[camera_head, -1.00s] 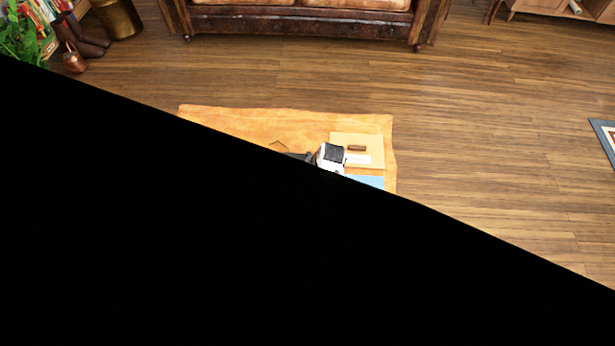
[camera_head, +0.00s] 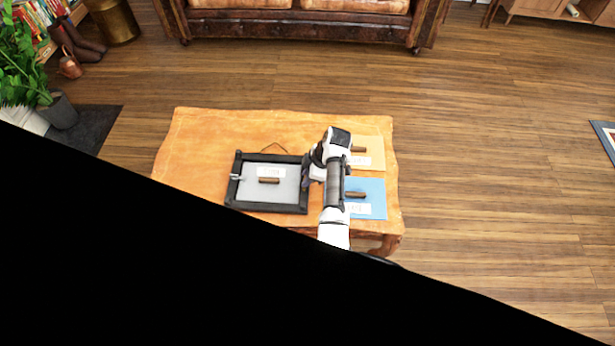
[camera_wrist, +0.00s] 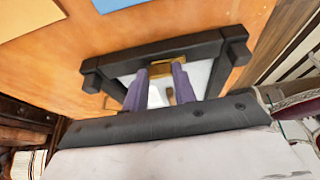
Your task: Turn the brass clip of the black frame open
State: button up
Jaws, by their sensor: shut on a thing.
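The black frame (camera_head: 267,207) lies flat on the wooden table, with a pale grey panel, a white label and a brown block inside it. A silvery clip (camera_head: 237,177) shows on its left side. My gripper (camera_head: 306,172) is at the frame's right side and hides that edge in the head view. In the wrist view, the purple fingers of my gripper (camera_wrist: 164,74) reach the black frame (camera_wrist: 165,48) and are shut on a small brass-coloured piece, the brass clip (camera_wrist: 161,69). The fingers partly cover it, so its exact angle cannot be told.
The orange table (camera_head: 205,130) also holds a yellow-orange sheet (camera_head: 374,142) and a blue sheet (camera_head: 376,206), each with a label and brown block, right of my arm. The table's left part is clear. A sofa (camera_head: 300,27) stands behind. Black covers the lower head view.

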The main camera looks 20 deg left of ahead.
dwell(0.4)
jog(key=o, duration=1)
jog(key=b+v, duration=0.1)
jog(key=v, duration=1.2)
jog(key=shift+d+r+b, duration=0.15)
jog(key=shift+r+b, duration=0.15)
jog(key=shift+r, duration=0.05)
jog(key=shift+w, duration=0.1)
